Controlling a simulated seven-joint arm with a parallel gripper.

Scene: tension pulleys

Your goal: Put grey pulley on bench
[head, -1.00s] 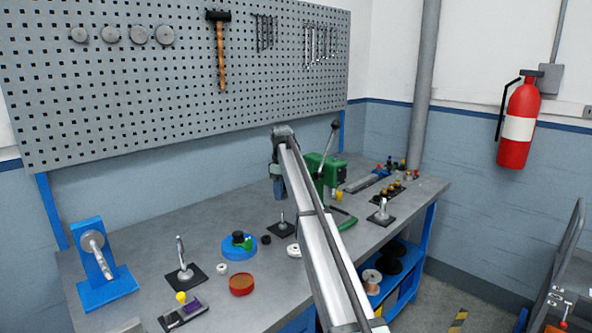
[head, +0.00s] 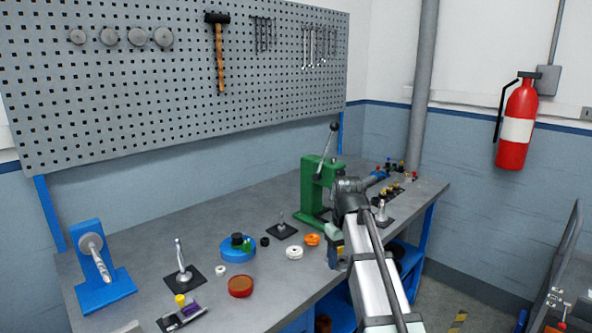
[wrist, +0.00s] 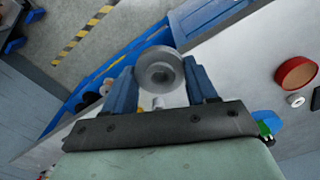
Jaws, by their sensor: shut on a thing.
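The grey pulley (wrist: 160,72), a round disc with a central hole, is between the blue fingers of my gripper (wrist: 162,80) in the wrist view. The gripper is shut on it. In the head view my gripper (head: 336,256) is at the front edge of the bench (head: 285,288), right of an orange wheel, and the pulley cannot be made out there. In the wrist view the pulley appears over the bench's front edge, and I cannot tell its height above the top.
A white wheel (head: 294,252) and the orange wheel (head: 312,240) lie left of my gripper. A green press (head: 318,188) stands behind. A red-brown dish (head: 240,286), a blue disc (head: 238,250) and upright posts on plates (head: 182,264) are further left. Bare bench lies between them.

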